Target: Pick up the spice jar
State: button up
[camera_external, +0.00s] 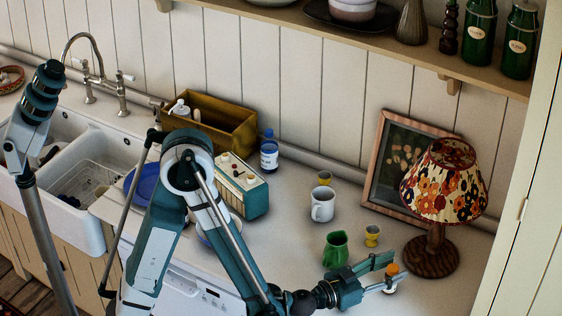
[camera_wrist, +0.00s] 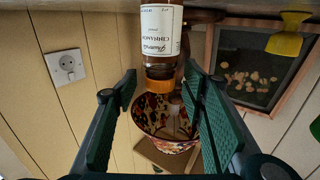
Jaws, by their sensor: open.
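The spice jar (camera_external: 391,282) has an orange cap and stands on the counter at lower right in the external view, close to my gripper's fingertips. In the wrist view the jar (camera_wrist: 160,35) appears upside down at top centre, with brown contents and a white label that reads cinnamon. My gripper (camera_external: 380,272) is open and low over the counter, reaching in from the left. In the wrist view its two green fingers (camera_wrist: 160,82) stand on either side of the jar's line, with gaps visible. I cannot tell how deep the jar sits between them.
A floral-shaded lamp (camera_external: 436,250) stands behind the jar, with a picture frame (camera_external: 371,180) against the wall. The counter right of the jar is clear.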

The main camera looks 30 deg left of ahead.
jog(key=shift+w+d, duration=0.1)
jog(key=shift+w, duration=0.05)
dwell(0.4)
jog(key=c, duration=1.3)
jog(key=shift+c, duration=0.2)
